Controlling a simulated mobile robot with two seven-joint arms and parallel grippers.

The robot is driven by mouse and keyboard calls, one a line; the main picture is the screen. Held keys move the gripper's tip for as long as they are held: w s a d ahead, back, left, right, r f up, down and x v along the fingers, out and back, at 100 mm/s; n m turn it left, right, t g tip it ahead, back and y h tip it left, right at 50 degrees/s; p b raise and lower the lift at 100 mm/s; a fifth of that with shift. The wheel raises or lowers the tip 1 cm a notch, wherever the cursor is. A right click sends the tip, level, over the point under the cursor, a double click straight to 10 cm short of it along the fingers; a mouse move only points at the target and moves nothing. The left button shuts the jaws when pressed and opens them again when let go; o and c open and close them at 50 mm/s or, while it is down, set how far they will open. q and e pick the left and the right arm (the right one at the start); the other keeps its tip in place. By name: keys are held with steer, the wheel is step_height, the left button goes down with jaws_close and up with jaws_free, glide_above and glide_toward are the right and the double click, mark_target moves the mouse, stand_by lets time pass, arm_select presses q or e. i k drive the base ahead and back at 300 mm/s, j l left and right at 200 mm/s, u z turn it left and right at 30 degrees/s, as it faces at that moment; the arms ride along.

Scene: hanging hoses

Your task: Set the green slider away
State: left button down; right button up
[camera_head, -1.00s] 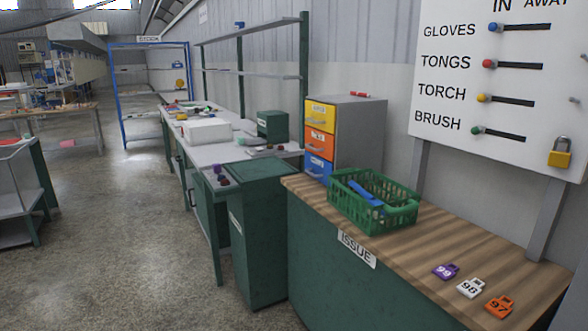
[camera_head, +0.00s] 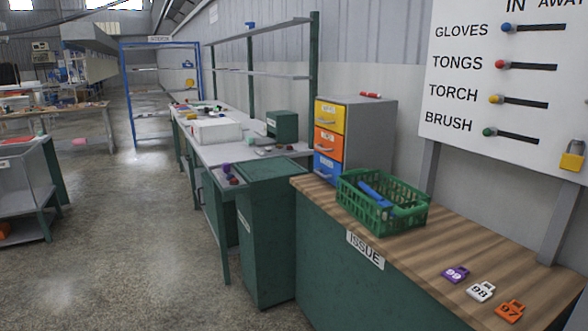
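The green slider (camera_head: 489,132) is a small round knob on the white board (camera_head: 460,70) at the right. It sits at the left end of its black slot (camera_head: 520,138), in the BRUSH row, under the IN heading. The blue, red and yellow sliders above it also sit at the left ends of their slots. Neither of my grippers is in view.
Below the board is a wooden ISSUE counter (camera_head: 440,245) with a green basket (camera_head: 410,217) holding a blue item, and tags 99, 98 and 97. A drawer cabinet (camera_head: 372,140) stands behind the basket. Open floor (camera_head: 130,240) lies at the left.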

mark_target(491, 131)
steer(key=z, duration=0.95)
